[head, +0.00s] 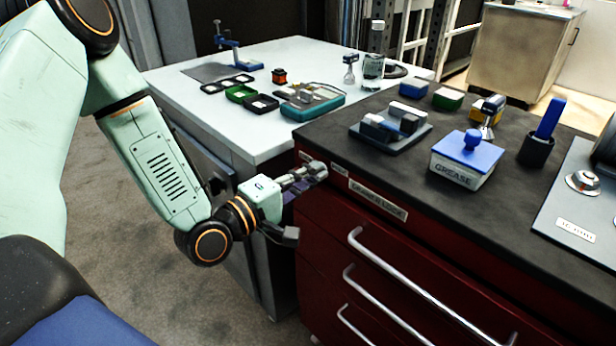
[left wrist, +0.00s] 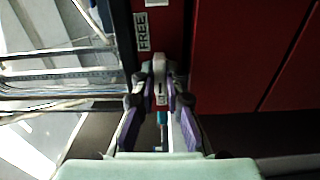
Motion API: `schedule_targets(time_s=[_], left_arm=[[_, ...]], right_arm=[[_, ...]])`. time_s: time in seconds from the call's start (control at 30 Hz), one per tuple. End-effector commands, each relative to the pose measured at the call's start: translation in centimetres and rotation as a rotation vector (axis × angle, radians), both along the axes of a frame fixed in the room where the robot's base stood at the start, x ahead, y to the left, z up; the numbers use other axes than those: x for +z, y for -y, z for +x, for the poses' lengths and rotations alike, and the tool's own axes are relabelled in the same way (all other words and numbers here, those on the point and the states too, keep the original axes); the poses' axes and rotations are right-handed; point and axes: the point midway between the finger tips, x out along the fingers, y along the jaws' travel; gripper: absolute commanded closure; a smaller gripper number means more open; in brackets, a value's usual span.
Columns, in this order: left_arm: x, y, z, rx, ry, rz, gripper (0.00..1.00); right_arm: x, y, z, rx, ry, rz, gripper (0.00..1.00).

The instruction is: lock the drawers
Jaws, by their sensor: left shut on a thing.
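The dark red drawer cabinet (head: 330,240) stands at the right in the head view, with several drawers and silver handles; the drawers look shut. A label plate (head: 377,200), seemingly for the drawer lock, is on its upper front. My left gripper (head: 313,173) is at the cabinet's upper left front corner. In the left wrist view my left gripper (left wrist: 160,85) is shut on a small pale lock knob (left wrist: 160,93) with a dark mark. A label reading FREE (left wrist: 143,32) is beside it on the red front (left wrist: 235,50). The fingers partly hide the knob. My right gripper is out of view.
The dark cabinet top holds a blue-lidded grease box (head: 462,165), a grey tray of blocks (head: 390,132) and a dark cup (head: 536,150). A white table (head: 225,125) with small parts stands close at the left. Floor (head: 110,270) is clear before it.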

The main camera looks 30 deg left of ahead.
Motion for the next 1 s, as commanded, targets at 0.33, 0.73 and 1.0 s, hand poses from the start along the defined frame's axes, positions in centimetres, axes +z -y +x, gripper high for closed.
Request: schedule_targets(time_s=[0.33, 0.73, 1.0], left_arm=[[0.12, 0.14, 0.0, -0.006, -0.012, -0.039, 1.0], [0.15, 0.13, 0.02, -0.005, -0.011, -0.04, 0.79], [0.1, 0.09, 0.01, -0.004, -0.011, -0.038, 0.65]], right_arm=[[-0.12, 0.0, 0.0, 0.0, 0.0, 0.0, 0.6], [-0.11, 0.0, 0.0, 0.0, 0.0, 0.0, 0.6], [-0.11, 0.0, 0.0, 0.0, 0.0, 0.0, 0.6]])
